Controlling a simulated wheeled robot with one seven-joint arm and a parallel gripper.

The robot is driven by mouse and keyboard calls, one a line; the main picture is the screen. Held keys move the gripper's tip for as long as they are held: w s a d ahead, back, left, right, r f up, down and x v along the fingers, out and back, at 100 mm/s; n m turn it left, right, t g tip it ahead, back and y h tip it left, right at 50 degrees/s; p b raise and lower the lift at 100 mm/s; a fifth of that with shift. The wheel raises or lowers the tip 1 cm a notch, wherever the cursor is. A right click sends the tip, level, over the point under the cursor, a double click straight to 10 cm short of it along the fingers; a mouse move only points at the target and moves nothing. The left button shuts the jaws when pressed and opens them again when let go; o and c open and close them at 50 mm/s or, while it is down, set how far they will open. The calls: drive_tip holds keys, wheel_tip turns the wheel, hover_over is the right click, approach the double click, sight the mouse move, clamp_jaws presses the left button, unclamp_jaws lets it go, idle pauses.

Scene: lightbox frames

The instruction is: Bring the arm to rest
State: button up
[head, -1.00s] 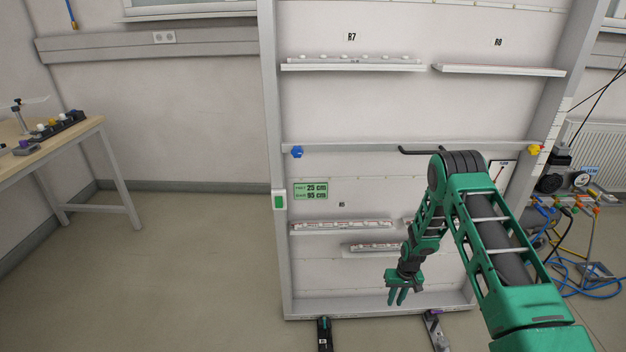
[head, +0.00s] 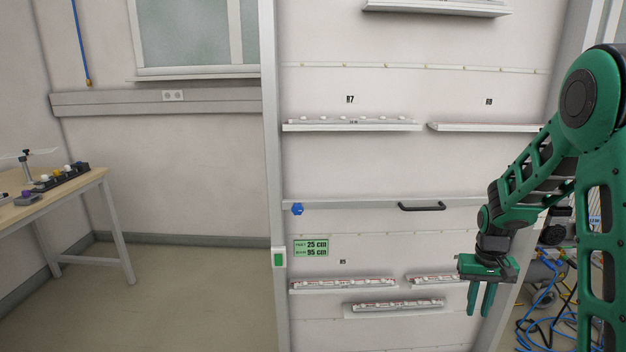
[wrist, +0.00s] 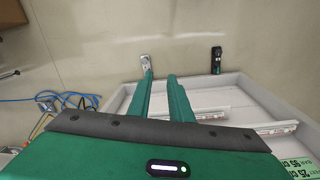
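My arm and gripper (head: 480,312) are at the right of the head view, with the fingers pointing down in front of the tall white shelf panel (head: 400,165). The two green fingers stand apart with a gap between them. In the wrist view the gripper (wrist: 160,75) also has a gap and nothing between the fingers. The floor and the lower panel lie beyond them there. No contact with the panel shows.
The panel carries narrow ledges (head: 352,127) with small items and a black handle (head: 422,207). A wooden bench (head: 60,197) stands at the left. Blue cables (head: 540,295) and equipment lie at the right, behind my arm. Floor between bench and panel is clear.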

drive_tip(key=s+d+r+m, duration=0.1)
drive_tip(key=s+r+m, duration=0.1)
drive_tip(key=s+r, duration=1.2)
drive_tip(key=s+a+m+y, duration=0.1)
drive_tip(key=s+a, duration=0.2)
drive_tip(key=s, duration=1.5)
drive_tip(key=shift+r+m, duration=0.3)
drive_tip(key=shift+w, duration=0.1)
drive_tip(key=shift+w+d+f, duration=0.1)
drive_tip(key=shift+w+f, duration=0.15)
drive_tip(key=shift+w, duration=0.35)
